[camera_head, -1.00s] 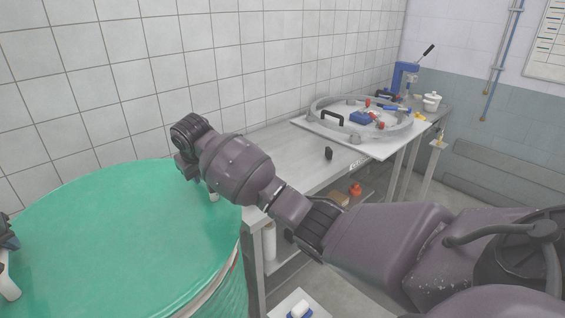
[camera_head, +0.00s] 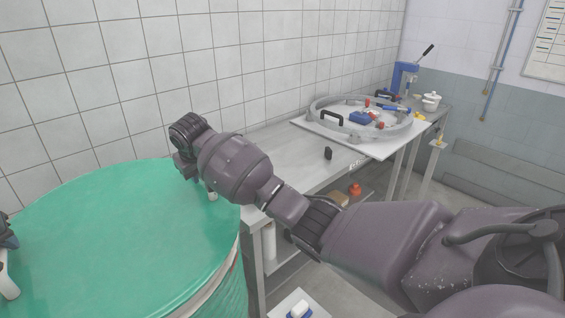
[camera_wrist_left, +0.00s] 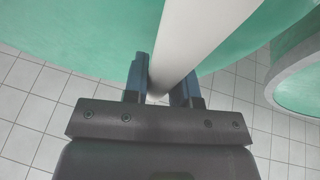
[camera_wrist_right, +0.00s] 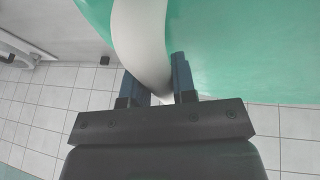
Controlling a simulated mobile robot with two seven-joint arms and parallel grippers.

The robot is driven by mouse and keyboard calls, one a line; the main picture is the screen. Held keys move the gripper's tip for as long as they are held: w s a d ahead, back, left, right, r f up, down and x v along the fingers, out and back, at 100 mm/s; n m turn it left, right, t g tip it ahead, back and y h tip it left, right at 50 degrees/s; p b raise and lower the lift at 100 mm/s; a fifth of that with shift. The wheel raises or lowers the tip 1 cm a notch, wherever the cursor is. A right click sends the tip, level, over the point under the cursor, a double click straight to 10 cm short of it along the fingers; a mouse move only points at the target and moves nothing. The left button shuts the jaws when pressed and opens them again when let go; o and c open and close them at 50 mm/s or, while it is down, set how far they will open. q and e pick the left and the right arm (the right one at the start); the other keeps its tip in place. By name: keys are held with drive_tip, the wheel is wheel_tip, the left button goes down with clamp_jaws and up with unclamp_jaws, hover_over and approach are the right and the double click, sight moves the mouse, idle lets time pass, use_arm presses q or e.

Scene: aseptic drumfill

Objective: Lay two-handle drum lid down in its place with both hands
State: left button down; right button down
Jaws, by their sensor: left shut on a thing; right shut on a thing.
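The wide, round green drum lid (camera_head: 120,240) fills the lower left of the head view. It has a white handle (camera_head: 9,283) near the left edge and another white handle (camera_head: 212,196) by my right wrist. In the left wrist view my left gripper (camera_wrist_left: 165,75) is shut on one white handle (camera_wrist_left: 192,35). In the right wrist view my right gripper (camera_wrist_right: 157,78) is shut on the other white handle (camera_wrist_right: 141,35). My right fingers are hidden behind the wrist in the head view. Whether the lid touches the rim below is not clear.
A steel table (camera_head: 285,150) stands beside the drum, against the tiled wall. On it lie a white board (camera_head: 380,153) with a grey ring (camera_head: 330,135), tools and a blue press (camera_head: 404,78). A small white tray (camera_head: 284,307) is low at the bottom.

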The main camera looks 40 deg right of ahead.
sight(10, 263)
use_arm(q)
drive_tip(key=shift+a+r, duration=0.15)
drive_tip(key=shift+a, duration=0.2)
use_arm(e)
drive_tip(key=shift+w+a+r, duration=0.15)
drive_tip(key=shift+a, duration=0.2)
